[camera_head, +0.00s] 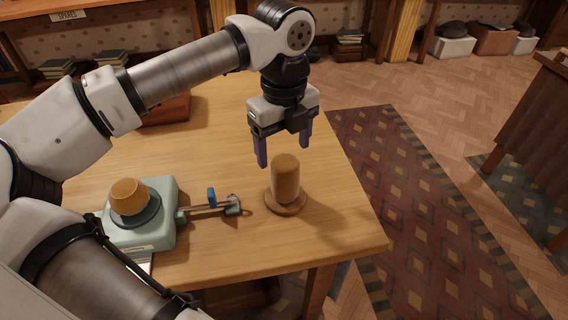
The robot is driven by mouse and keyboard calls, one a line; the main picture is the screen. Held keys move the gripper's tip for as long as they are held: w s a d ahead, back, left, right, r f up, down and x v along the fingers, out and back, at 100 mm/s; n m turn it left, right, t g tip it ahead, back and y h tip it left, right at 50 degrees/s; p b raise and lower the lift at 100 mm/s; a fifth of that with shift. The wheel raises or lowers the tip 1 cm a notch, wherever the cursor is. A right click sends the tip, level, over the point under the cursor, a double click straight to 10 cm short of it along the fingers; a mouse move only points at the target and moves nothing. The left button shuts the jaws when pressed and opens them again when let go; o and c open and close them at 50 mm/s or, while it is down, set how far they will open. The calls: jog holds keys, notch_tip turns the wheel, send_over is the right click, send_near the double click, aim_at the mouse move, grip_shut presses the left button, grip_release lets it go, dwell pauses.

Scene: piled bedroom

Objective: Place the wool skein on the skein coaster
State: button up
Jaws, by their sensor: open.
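A brown upright cylinder, which looks like the wool skein (285,181), stands on a round wooden disc, which looks like the skein coaster (272,205), near the table's right front part. It looks upright and roughly centred, with the coaster's rim showing around its foot. My gripper (284,153) is open and empty, pointing down, with its two dark blue fingers apart at about the height of the skein's top. I cannot tell from this one view whether the fingers are straight above the skein or a little behind it.
A mint-green winder (160,232) with an ochre wool ball (128,196) on a dark disc stands left on the wooden table (220,135). Its side arm with a blue clip (212,197) reaches towards the coaster. The table's right edge is close by; a patterned rug (400,190) lies beyond.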

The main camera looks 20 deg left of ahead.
jog(key=shift+r, duration=2.7)
